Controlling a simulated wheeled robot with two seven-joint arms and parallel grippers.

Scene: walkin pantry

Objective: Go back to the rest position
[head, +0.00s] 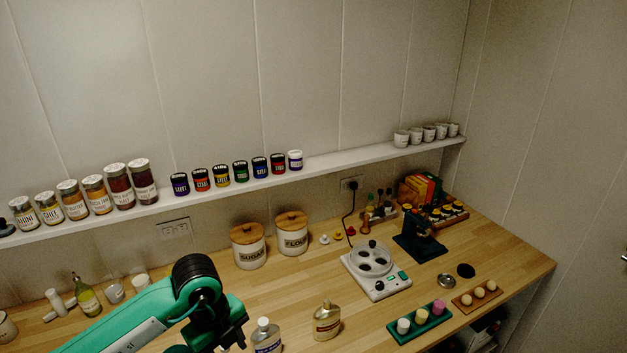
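My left arm comes in from the lower left, green with black joints. Its dark wrist and gripper (232,338) point down over the front of the wooden counter (300,290), left of a white-capped bottle (266,338). The fingers are dark and partly cut off by the lower edge, so I cannot tell whether they are open or shut. I see nothing clearly held. My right gripper is not in view.
Sugar (248,247) and flour (291,235) canisters stand behind the arm. A tan-labelled bottle (327,321), a white appliance (376,272) and a green tray (419,323) stand to the right. A white shelf (340,158) with jars runs along the wall.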

